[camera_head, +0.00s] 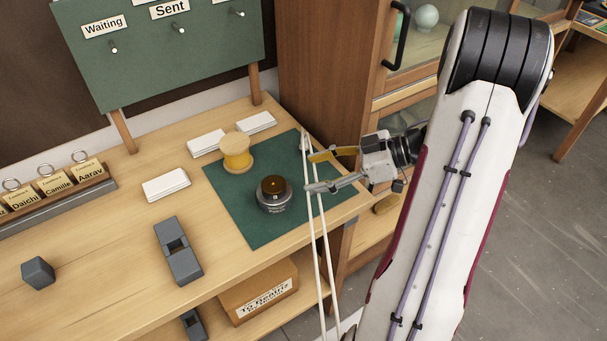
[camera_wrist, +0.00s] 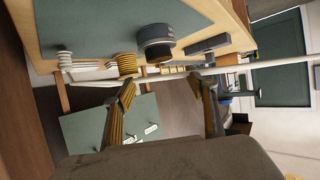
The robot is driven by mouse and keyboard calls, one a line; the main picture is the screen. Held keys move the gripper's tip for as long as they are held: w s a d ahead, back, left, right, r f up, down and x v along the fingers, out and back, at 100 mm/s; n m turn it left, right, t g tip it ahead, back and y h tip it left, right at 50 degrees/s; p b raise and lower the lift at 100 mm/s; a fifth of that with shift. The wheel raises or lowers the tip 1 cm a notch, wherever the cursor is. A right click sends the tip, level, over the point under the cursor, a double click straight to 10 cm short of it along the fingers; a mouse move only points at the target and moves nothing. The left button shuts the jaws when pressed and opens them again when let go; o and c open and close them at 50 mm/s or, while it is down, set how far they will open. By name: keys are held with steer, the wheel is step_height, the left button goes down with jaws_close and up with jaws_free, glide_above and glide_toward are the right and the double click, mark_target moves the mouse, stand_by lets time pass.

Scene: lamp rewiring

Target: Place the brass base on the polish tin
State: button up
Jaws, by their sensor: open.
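A dark grey round tin with small lettering (camera_head: 274,206) stands on the green mat; I take it for the polish tin. A dark brown round piece with a small brass-coloured centre (camera_head: 273,187), apparently the brass base, lies flat on top of it. The two also show stacked in the wrist view, the tin (camera_wrist: 154,34) and the dark piece (camera_wrist: 158,52), pictured upside down. My gripper (camera_head: 312,172) is open and empty, to the right of the stack and apart from it. Its spread fingers also show in the wrist view (camera_wrist: 162,88).
The green mat (camera_head: 239,212) also bears a yellow spool (camera_head: 236,155). White cards (camera_head: 166,185) and a grey block with a recess (camera_head: 178,252) lie to the left. A wooden cabinet (camera_head: 325,60) stands behind.

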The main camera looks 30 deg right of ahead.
steer(key=shift+v, duration=1)
steer(key=shift+w, duration=0.1)
steer(key=w+d+r+m+t+h, duration=0.2)
steer(key=w+r+t+h, duration=0.1)
steer(key=w+r+h, duration=0.55)
step_height(320, 180, up, 10)
steer(key=w+m+t+h, duration=0.1)
steer(key=m+h, duration=0.3)
steer(key=h, duration=0.1)
steer(key=s+a+f+m+g+y, duration=0.1)
steer(key=s+a+f+m+g, duration=0.1)
steer(key=s+a, duration=0.8)
steer(key=s+a+f+m+g+y, duration=0.2)
steer(key=s+a+f+g, duration=0.2)
steer(key=s+a, duration=0.7)
steer(key=s, duration=0.4)
steer(key=shift+s+a, duration=0.25)
steer(key=shift+s, duration=0.1)
